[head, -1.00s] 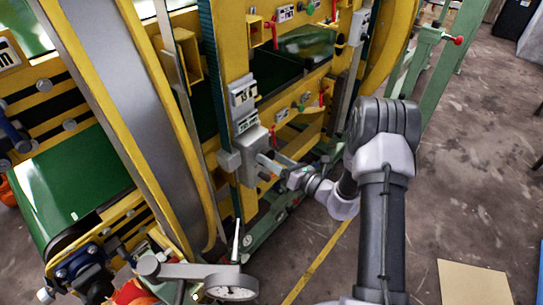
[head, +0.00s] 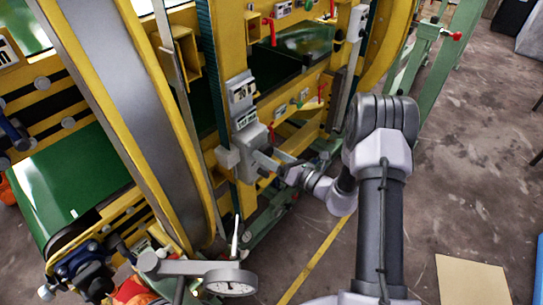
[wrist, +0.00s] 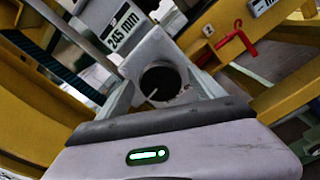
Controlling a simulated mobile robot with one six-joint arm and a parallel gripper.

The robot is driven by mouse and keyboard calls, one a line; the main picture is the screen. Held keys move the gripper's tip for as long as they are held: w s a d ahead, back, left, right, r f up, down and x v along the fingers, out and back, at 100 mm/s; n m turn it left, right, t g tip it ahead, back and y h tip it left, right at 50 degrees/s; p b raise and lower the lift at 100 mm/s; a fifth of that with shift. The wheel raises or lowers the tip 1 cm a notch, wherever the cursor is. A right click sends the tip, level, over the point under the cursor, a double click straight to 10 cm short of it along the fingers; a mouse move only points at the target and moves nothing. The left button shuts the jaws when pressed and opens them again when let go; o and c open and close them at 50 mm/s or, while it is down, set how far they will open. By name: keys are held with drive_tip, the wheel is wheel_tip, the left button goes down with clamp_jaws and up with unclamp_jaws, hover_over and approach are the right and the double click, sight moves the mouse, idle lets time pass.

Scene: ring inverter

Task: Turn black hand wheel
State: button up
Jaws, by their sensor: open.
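A black round wheel (wrist: 163,84) with a small white mark on its face sits on a light grey housing in the middle of the wrist view. In the head view the grey housing (head: 247,150) is on a yellow upright, and the black wheel cannot be made out there. My gripper (head: 268,160) is at the front of this housing. In the wrist view my gripper (wrist: 165,75) is open, with one finger on each side of the black wheel. I cannot tell whether either finger touches it.
A label reading 245 mm (wrist: 123,27) is above the housing. Red levers (wrist: 234,44) are to the right. A grey handwheel with an upright handle (head: 231,282) is low in front. Yellow frames surround the housing; open floor (head: 470,200) is at the right.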

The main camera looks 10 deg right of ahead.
drive_tip(key=p+v, duration=0.2)
drive_tip(key=v, duration=1.5)
drive_tip(key=shift+s, duration=0.15)
drive_tip(key=shift+d, duration=0.1)
drive_tip(key=s+a+r+n+g+y+b, duration=0.1)
drive_tip(key=s+a+r+n+g+y, duration=0.1)
drive_tip(key=a+r+n+g, duration=0.3)
drive_tip(key=s+a+r+n+g+y+b, duration=0.1)
drive_tip(key=s+a+r+n+g, duration=0.3)
drive_tip(key=a+n, duration=0.35)
drive_tip(key=s+a+r+n+g+h+b, duration=0.2)
drive_tip(key=s+a+n+g+h, duration=0.25)
drive_tip(key=s+a+n, duration=0.35)
drive_tip(key=s+d+r+n+t+h+b, duration=0.1)
drive_tip(key=s+d+r+n+t+h, duration=0.3)
drive_tip(key=n+h, duration=0.3)
drive_tip(key=d+r+n, duration=0.1)
drive_tip(key=n, duration=0.2)
drive_tip(key=shift+s+d+t+b, duration=0.2)
drive_tip(key=shift+d+t+b, duration=0.05)
drive_tip(key=shift+t+b, duration=0.1)
